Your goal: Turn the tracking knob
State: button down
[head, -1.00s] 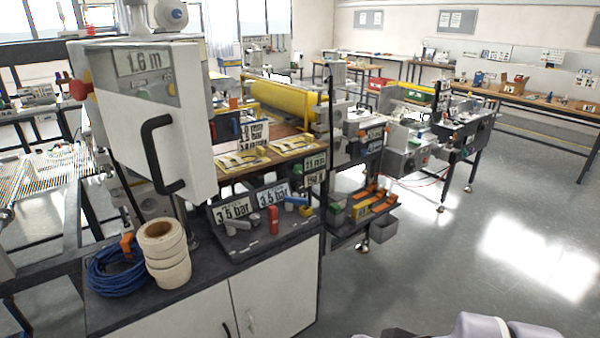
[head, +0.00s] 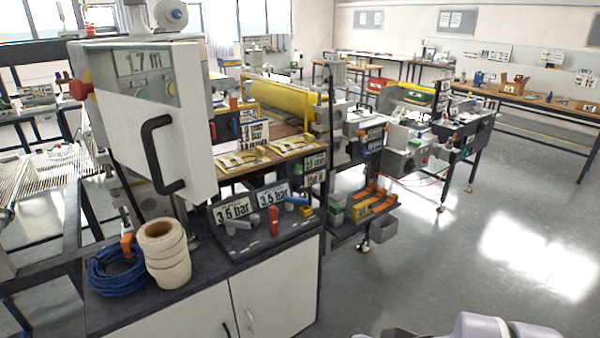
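I cannot tell which control is the tracking knob. A red round knob (head: 79,90) sits on the left side of the white cabinet (head: 150,125). The black sloped panel (head: 245,240) on the bench has two 3.5 bar readouts, a red upright part (head: 273,221) and a blue lever (head: 297,201). Small readouts (head: 315,163) stand beyond it, beside the yellow roller (head: 285,97). Part of my arm (head: 480,326) shows at the bottom edge, apart from all of these. My gripper is not clearly visible.
A shelf with coloured blocks (head: 370,205) and a grey bin (head: 384,229) juts out to the right. The grey floor (head: 440,265) on the right is clear.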

aim_at(298, 169)
jog(key=i+l, duration=0.15)
jog(key=i, duration=0.5)
jog(key=i+l, duration=0.15)
jog(key=i, duration=0.5)
jog(key=i+l+z, duration=0.1)
jog(key=i, duration=0.6)
